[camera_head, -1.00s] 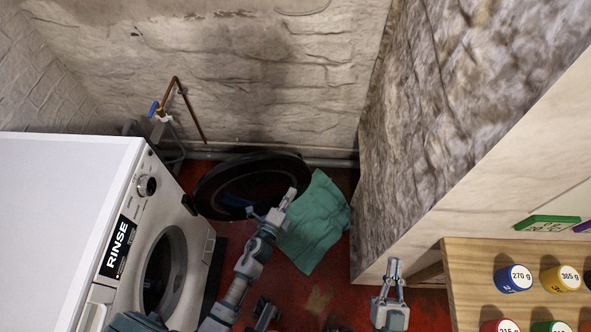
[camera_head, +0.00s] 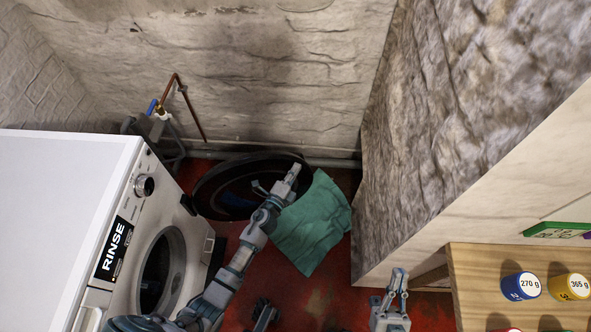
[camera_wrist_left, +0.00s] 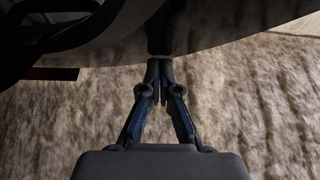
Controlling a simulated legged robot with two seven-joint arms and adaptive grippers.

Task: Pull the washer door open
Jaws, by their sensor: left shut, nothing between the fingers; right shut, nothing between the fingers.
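The white washer (camera_head: 60,190) stands at the left with its round drum opening (camera_head: 158,272) uncovered. Its round black door (camera_head: 213,191) is swung wide open toward the back wall. My left gripper (camera_head: 296,168) reaches over the door's right part with its fingers together and empty. In the left wrist view my left gripper (camera_wrist_left: 160,68) has its fingertips close to the dark door's edge (camera_wrist_left: 215,38); I cannot tell whether they touch. My right gripper (camera_head: 402,276) is shut and empty at the lower right, away from the door.
A green cloth (camera_head: 318,222) lies on the red floor right of the door. A wooden table (camera_head: 470,275) with labelled weights stands at right, beside a stone wall (camera_head: 450,130).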

